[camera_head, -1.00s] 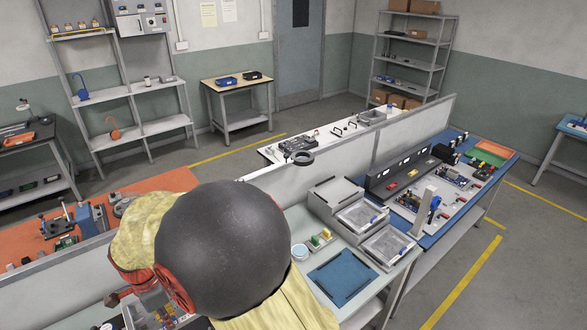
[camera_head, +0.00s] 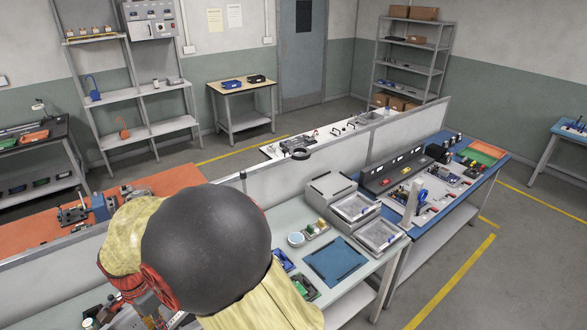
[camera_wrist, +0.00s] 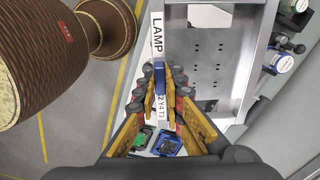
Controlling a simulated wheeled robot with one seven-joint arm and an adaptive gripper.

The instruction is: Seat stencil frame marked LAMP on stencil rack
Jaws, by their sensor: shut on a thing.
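My gripper (camera_wrist: 161,88) is shut on the edge of the stencil frame marked LAMP (camera_wrist: 157,38). In the wrist view this edge is a narrow white strip with black lettering, running up the picture, with a blue part between the fingertips. A grey plate with holes and an opening (camera_wrist: 205,65) lies right of the strip; I cannot tell whether it belongs to the frame. In the head view my arm hides most of the gripper and the held frame. No stencil rack can be made out for certain; a stepped grey unit with framed clear panels (camera_head: 328,190) stands on the pale bench.
Blue and green bins (camera_head: 303,287) lie between the mat and my arm. A low grey partition (camera_head: 285,175) runs along the bench's back.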

